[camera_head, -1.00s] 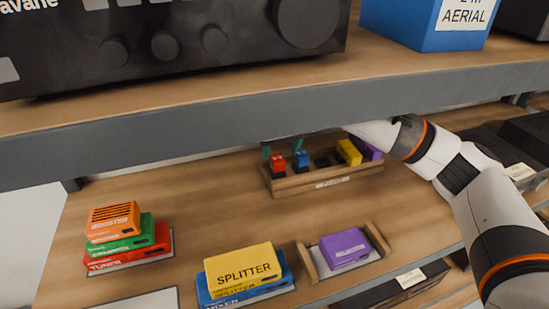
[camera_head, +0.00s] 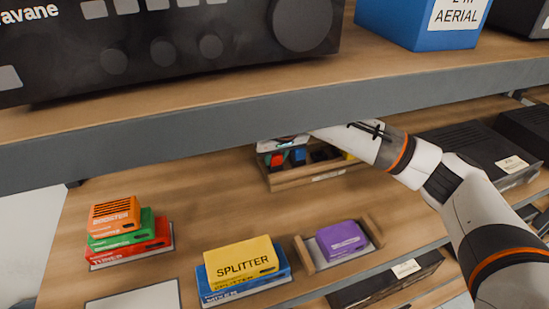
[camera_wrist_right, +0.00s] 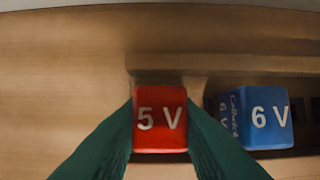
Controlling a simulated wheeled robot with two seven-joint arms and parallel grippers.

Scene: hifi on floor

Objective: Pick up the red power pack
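The red power pack (camera_wrist_right: 160,118), marked 5 V, stands in the wooden tray (camera_head: 325,178) on the lower shelf. In the head view the red pack (camera_head: 278,160) is partly covered by my right gripper. In the wrist view the green fingers of my right gripper (camera_wrist_right: 160,130) lie against both sides of the red pack, with no gap visible. I cannot see the pack lifted from the tray. My left gripper is not in view.
A blue 6 V pack (camera_wrist_right: 262,118) stands just right of the red one. The upper shelf edge (camera_head: 250,115) runs closely above my right arm. A yellow splitter box (camera_head: 240,260), a purple box (camera_head: 341,239) and an orange box (camera_head: 114,215) sit in front.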

